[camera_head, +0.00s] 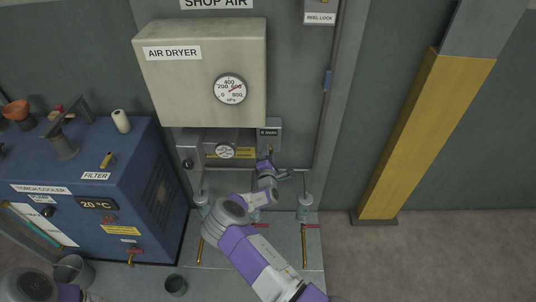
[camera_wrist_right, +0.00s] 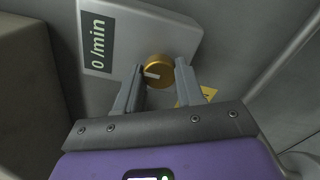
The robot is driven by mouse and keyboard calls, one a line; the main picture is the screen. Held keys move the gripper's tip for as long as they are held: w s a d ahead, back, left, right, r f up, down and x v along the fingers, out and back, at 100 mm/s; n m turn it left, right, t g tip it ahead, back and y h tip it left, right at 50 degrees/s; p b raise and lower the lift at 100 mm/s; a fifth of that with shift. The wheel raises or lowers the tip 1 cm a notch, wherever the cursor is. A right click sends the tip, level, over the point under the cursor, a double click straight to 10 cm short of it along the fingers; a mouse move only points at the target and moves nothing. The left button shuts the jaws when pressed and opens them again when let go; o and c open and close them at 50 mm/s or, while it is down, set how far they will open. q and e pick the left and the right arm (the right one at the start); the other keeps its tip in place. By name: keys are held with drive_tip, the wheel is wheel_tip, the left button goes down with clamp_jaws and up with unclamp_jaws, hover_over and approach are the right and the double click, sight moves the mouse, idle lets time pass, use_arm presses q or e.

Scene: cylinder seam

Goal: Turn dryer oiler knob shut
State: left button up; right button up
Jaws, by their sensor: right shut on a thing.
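The oiler knob (camera_wrist_right: 158,66) is a round brass knob with a pale pointer mark, seen in the right wrist view on a grey unit (camera_wrist_right: 150,30) that reads "0/min". My right gripper (camera_wrist_right: 159,78) is shut on the knob, one finger on each side. In the head view my right gripper (camera_head: 267,157) is at the small grey unit (camera_head: 269,134) below the air dryer box (camera_head: 200,90); the knob is hidden there. My left gripper is out of the picture; only part of my left arm shows at the lower left.
A pressure gauge (camera_head: 230,89) is on the dryer box, and a smaller gauge (camera_head: 225,152) sits below it. A blue torch cooler (camera_head: 95,190) stands at the left. Red-handled valves (camera_head: 305,225) are below. A yellow column (camera_head: 425,130) is at the right.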

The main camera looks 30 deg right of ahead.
idle(0.3)
drive_tip(key=o, duration=1)
drive_tip(key=shift+o, duration=0.2)
drive_tip(key=shift+s+a, duration=0.1)
drive_tip(key=shift+s, duration=0.05)
drive_tip(key=p+v, duration=0.2)
drive_tip(key=v, duration=0.5)
drive_tip(key=shift+s, duration=0.15)
